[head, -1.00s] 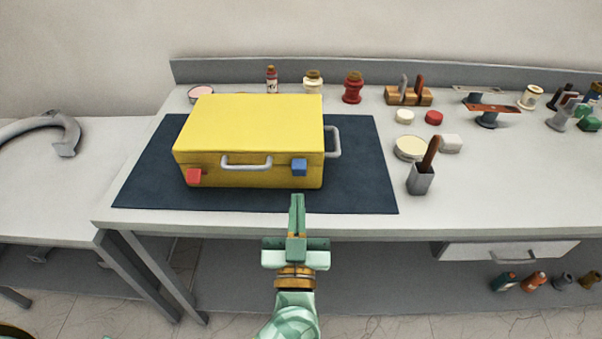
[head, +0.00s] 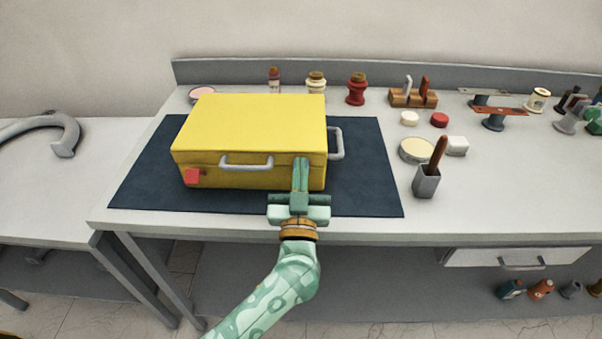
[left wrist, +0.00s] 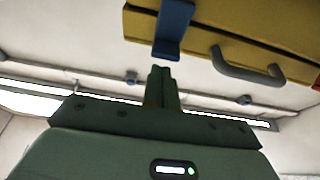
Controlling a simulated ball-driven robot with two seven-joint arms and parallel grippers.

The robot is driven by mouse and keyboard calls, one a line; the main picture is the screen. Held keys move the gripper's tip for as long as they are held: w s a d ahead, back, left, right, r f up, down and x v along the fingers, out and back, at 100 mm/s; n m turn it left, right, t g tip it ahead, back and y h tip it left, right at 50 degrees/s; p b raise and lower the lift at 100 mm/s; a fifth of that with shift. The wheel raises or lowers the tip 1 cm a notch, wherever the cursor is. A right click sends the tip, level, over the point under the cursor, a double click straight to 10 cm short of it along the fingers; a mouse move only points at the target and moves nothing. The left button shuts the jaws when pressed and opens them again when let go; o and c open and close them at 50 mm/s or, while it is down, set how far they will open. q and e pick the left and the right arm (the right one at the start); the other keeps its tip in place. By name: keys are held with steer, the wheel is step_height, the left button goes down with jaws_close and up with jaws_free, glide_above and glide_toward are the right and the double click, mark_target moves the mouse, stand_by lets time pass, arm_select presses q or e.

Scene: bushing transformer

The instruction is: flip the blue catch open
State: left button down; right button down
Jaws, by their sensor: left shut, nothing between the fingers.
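The yellow case (head: 248,130) lies shut on a dark blue mat (head: 140,185), with a grey handle (head: 246,162) and a red catch (head: 193,176) on its front. My left gripper (head: 300,163) is shut and empty, its fingertips in front of the case's right front. It hides the blue catch in the head view. In the left wrist view the blue catch (left wrist: 173,30) lies along the case front, its tab tipping outward just above the shut fingertips (left wrist: 161,70). I cannot tell whether they touch. My right gripper is not in view.
A second grey handle (head: 336,143) sticks out from the case's right side. To the right stand a grey holder (head: 426,183) with a brown-handled tool, a round cream tin (head: 416,150) and a white block (head: 457,146). The mat's right part is clear.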

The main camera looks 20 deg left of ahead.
arm_select(q)
steer(key=shift+f, duration=0.4)
steer(key=shift+s+f+t+b, duration=0.15)
steer(key=shift+f+t+b, duration=0.15)
steer(key=shift+b, duration=0.35)
steer(key=shift+s, duration=0.1)
